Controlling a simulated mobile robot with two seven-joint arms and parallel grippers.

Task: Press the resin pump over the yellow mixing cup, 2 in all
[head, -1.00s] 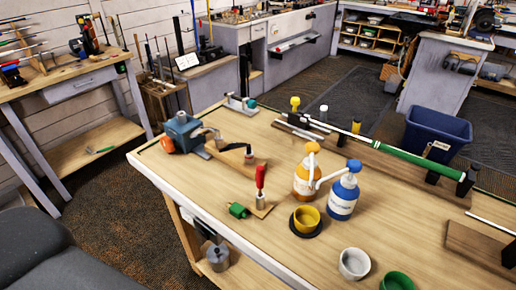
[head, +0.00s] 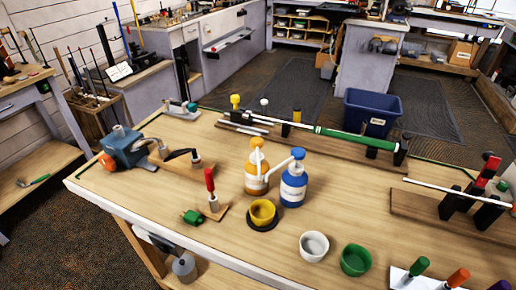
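The yellow mixing cup (head: 262,212) stands upright on a dark round base (head: 262,226) near the middle of the workbench. Two pump bottles stand just behind it: an amber bottle with a yellow pump head (head: 256,177) and a blue bottle with a blue pump head (head: 293,189). Their labels are too small to read, so I cannot tell which is resin. The blue bottle's white spout reaches left, towards the space above the cup. Both pump heads look raised. Neither of my grippers is in view.
A white cup (head: 314,246) and a green cup (head: 356,260) stand at front right. A red-handled tool (head: 211,188) and a blue vise (head: 124,147) are to the left. A green-gripped club (head: 350,137) lies across the back, before a blue bin (head: 372,113).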

